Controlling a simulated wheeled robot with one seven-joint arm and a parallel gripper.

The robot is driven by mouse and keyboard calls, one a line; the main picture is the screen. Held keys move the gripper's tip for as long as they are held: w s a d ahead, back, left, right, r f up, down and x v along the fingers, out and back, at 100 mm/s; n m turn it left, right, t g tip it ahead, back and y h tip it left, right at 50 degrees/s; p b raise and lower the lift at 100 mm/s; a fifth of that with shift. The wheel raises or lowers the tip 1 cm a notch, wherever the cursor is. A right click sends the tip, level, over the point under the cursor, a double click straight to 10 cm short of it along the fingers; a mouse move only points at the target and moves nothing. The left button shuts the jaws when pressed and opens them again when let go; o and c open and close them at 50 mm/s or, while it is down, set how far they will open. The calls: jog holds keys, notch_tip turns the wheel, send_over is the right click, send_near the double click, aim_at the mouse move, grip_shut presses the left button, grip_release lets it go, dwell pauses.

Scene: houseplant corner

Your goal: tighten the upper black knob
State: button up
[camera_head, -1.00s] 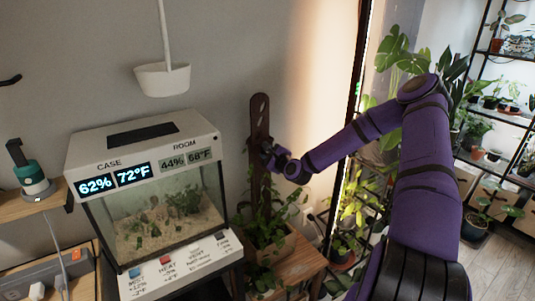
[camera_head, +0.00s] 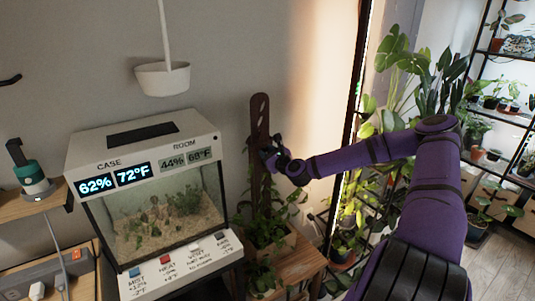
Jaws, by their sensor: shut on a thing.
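A dark brown upright board (camera_head: 260,115) with holes rises from a wooden planter (camera_head: 275,248) holding leafy plants. My gripper (camera_head: 270,154) is at the board's right front, around mid-height, and is shut on the upper black knob. The knob itself is hidden by the dark fingers at this size. My purple arm reaches in from the right, its forearm nearly level. No lower knob can be made out among the leaves.
A glass terrarium case (camera_head: 145,135) with a display lid stands left of the board. A white hanging pot (camera_head: 163,80) is above it. Tall plants (camera_head: 350,210) and a shelf rack (camera_head: 505,110) are at right.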

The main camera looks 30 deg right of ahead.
jog(key=o, duration=0.9)
jog(key=shift+s, duration=0.1)
jog(key=s, duration=0.7)
jog(key=s+d, duration=0.1)
jog(key=s, duration=0.2)
jog(key=shift+s+r, duration=0.1)
jog(key=shift+s, duration=0.15)
